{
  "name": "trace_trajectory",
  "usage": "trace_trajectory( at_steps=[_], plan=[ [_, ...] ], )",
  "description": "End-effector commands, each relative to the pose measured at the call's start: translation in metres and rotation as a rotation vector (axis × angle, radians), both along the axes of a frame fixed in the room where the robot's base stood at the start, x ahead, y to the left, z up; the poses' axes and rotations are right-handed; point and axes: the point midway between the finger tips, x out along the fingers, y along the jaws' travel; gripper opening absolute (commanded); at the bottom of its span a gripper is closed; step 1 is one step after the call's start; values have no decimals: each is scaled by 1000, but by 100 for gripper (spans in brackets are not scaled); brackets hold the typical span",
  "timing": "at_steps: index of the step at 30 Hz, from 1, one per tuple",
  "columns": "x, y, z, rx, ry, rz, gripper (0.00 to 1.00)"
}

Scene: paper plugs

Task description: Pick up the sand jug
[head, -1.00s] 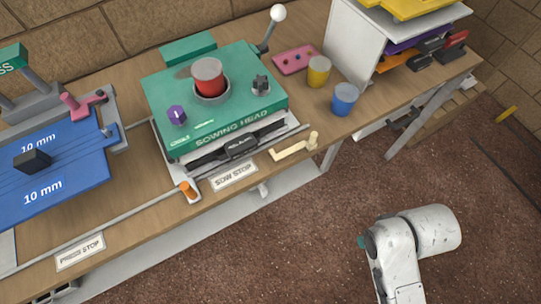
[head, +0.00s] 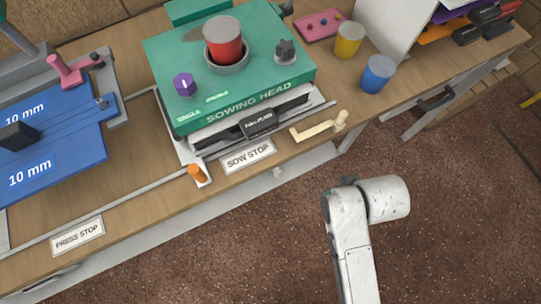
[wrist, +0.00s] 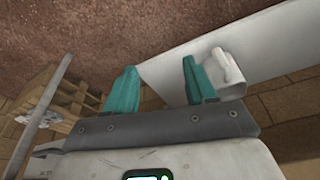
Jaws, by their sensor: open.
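In the wrist view, a pale grey jug-like vessel with a white handle (wrist: 222,70), which looks like the sand jug, is at a white board's edge, just right of my gripper's right finger. That finger covers part of it. My gripper (wrist: 158,66) is open, its two teal fingers apart with nothing between them. I cannot tell how far the vessel is from the fingers. In the head view, a small pale tip (head: 278,172) shows below the bench front and may be its handle. My arm is over the floor in front of the bench there; its fingers are hidden.
The wooden bench (head: 130,215) carries a green sowing head (head: 165,50) with a red cup (head: 224,45), a yellow cup (head: 349,40), a blue cup (head: 377,74) and a blue press plate (head: 60,150). A cream lever (head: 318,127) juts at the front edge. The brown floor before it is clear.

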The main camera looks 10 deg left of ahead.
Motion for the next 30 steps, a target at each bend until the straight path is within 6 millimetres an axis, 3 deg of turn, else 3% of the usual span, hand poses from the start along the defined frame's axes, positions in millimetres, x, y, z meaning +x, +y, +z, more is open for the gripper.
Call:
trace_trajectory(
  at_steps=[3,9,12,16,24,30],
  plan=[
    [21,40,-22,14,-40,89,55],
    [46,109,-45,36,-102,229,55],
    [51,133,-50,44,-124,277,55],
    [55,146,-56,49,-134,298,55],
    [67,154,-91,49,-133,298,55],
    [71,157,-103,49,-133,298,55]
  ],
)
